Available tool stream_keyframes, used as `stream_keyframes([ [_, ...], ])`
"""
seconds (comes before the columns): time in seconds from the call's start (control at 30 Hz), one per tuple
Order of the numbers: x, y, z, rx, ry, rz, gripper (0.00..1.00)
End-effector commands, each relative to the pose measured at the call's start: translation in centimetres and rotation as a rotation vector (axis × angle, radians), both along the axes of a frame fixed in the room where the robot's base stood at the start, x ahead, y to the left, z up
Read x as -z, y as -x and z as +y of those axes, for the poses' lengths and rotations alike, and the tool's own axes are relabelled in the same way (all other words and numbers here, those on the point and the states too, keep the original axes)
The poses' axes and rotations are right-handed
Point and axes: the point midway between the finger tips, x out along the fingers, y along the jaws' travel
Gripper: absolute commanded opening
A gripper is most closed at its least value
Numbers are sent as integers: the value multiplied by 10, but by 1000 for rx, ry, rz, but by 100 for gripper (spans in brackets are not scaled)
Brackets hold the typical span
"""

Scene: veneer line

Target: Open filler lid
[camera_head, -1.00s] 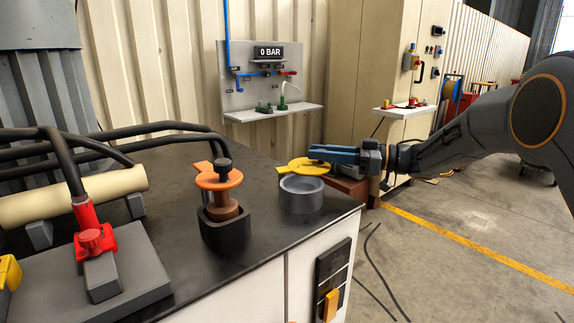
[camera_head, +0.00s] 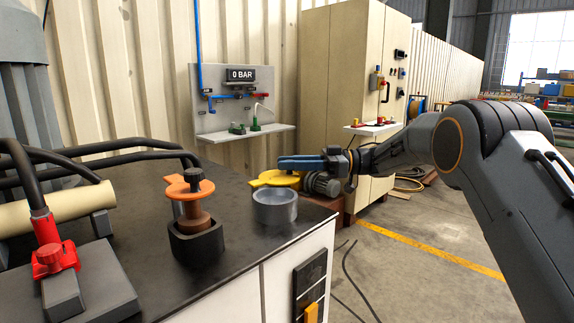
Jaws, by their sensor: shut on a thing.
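The yellow lid (camera_head: 266,180) is at the back of the grey round filler cup (camera_head: 275,208) near the bench's right edge. The cup's mouth shows open and the lid does not cover it. My gripper (camera_head: 283,162) reaches in from the right, with its blue fingers at the lid's upper side. The fingers look shut on the lid, though the contact is small and partly hidden.
An orange-capped brown plug (camera_head: 192,205) stands in a dark holder left of the cup. A red clamp (camera_head: 55,258), black hoses and a cream roll lie further left. A wall panel reads 0 BAR (camera_head: 241,74).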

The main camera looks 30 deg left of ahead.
Motion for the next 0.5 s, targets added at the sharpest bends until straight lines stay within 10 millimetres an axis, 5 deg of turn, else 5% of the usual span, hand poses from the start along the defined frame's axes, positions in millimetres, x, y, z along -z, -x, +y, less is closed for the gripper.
stream_keyframes([
  [0.03, -1, 1, 0, -3, -1, 0, 0],
  [0.07, -1, 1, 0, -3, -1, 0, 28],
  [0.17, -1, 1, 0, -3, -1, 0, 43],
  [0.5, 0, 0, -1, 0, -1, 0, 43],
])
